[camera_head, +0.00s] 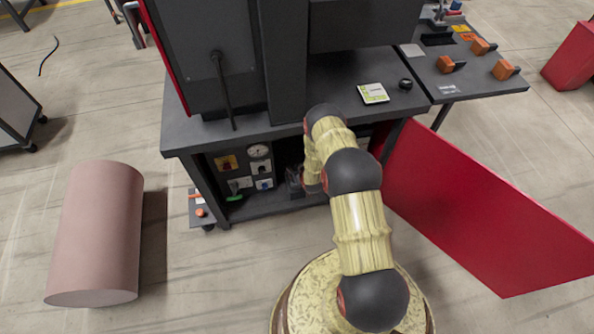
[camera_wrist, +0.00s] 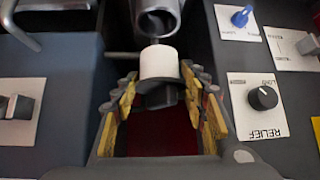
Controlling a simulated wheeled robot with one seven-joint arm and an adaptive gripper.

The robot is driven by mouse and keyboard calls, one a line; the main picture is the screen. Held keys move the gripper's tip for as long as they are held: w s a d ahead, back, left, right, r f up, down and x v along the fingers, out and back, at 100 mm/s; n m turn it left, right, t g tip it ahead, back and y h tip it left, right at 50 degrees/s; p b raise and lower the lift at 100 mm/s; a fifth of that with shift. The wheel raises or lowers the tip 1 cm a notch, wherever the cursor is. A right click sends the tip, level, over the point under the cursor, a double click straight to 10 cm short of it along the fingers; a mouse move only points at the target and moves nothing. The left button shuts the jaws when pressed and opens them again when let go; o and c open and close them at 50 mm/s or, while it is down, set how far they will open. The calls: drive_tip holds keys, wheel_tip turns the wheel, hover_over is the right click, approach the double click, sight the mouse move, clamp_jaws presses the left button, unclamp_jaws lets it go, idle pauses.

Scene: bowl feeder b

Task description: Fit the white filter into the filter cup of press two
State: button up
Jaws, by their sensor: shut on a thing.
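In the wrist view, my gripper (camera_wrist: 160,85) is shut on the white filter (camera_wrist: 160,63), a short white cylinder with a dark collar below it. The yellow-padded fingers stand on either side of it. A grey metal cup (camera_wrist: 174,22) with a round dark opening is just beyond the filter's far end, roughly in line with it. The filter's far end appears close to the opening; I cannot tell whether they touch. In the head view, my arm reaches into the open bay under the press table (camera_head: 280,120), and the gripper and filter are mostly hidden there.
Panels with a black relief knob (camera_wrist: 263,97) and a blue knob (camera_wrist: 240,17) flank the gripper on the right. A grey switch (camera_wrist: 18,107) is on the left.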

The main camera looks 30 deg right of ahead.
drive_tip(key=shift+f+b, duration=0.6)
drive_tip(key=shift+f, duration=1.2)
drive_tip(key=shift+s+f, duration=0.1)
drive_tip(key=shift+f, duration=1.2)
idle(4.9)
